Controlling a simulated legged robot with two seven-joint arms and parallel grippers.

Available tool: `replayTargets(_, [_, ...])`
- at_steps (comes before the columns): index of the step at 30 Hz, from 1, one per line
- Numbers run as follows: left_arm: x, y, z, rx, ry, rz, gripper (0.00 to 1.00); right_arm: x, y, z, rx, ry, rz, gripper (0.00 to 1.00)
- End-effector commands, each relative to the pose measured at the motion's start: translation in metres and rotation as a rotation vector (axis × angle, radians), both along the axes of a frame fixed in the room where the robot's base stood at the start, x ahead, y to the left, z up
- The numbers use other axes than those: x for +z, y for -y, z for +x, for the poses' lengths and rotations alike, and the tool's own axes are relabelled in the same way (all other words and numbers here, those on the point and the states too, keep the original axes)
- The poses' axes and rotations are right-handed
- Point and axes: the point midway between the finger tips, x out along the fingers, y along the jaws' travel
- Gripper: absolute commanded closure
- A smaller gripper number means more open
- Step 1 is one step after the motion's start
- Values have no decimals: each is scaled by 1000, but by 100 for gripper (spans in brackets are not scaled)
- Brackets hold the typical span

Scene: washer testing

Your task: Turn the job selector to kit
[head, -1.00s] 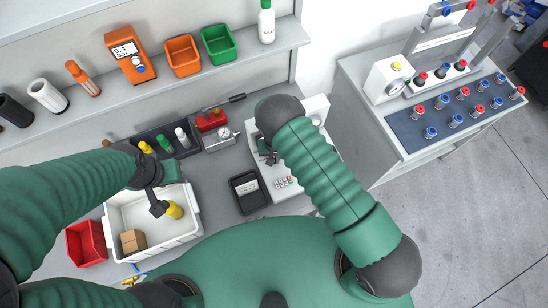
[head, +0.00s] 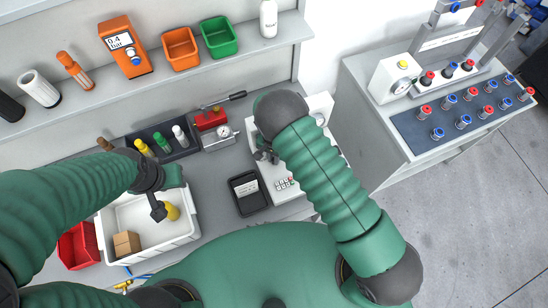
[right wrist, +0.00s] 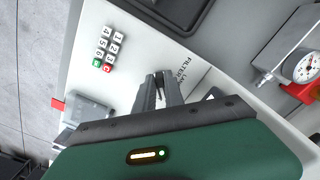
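The job selector is not clearly visible. In the right wrist view, a white panel (right wrist: 128,22) carries printed lettering, of which "FILTER" is readable, beside my right gripper (right wrist: 160,78). The two dark fingers are close together over the panel, and they hide what lies between and under them. In the head view my right gripper (head: 265,156) is at the left side of the white unit (head: 270,183), partly under my forearm. My left gripper (head: 158,212) is over the white bin, beside a yellow part (head: 172,212). I cannot tell whether it grips that part.
A keypad (right wrist: 107,48) sits on the white panel. A black tray (head: 247,193) lies to the left of the unit, and a dial gauge (right wrist: 306,68) is nearby. The white bin (head: 192,225) holds a cardboard box (head: 127,244). A control bench (head: 410,150) stands at right.

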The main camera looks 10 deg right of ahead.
Motion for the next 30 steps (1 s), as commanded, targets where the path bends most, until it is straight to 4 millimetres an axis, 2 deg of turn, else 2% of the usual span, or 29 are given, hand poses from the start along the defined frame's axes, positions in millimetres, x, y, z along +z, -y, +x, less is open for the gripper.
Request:
replayTargets(1, [0, 0, 0, 0, 0, 0, 64, 0, -1, 0, 1, 1, 1, 79])
replayTargets(4, [0, 0, 0, 0, 0, 0, 64, 0, 0, 0, 1, 1, 1, 66])
replayTargets(13, [-1, 0, 0, 0, 0, 0, 64, 1, 0, 0, 2, 1, -1, 66])
replayTargets(16, [-4, 0, 0, 0, 0, 0, 64, 9, 0, 2, 3, 4, 0, 66])
replayTargets(20, [-13, 0, 0, 0, 0, 0, 64, 35, -1, 2, 3, 6, 2, 66])
replayTargets(30, [-34, 0, 0, 0, 0, 0, 64, 133, -2, 2, 3, 6, 1, 66])
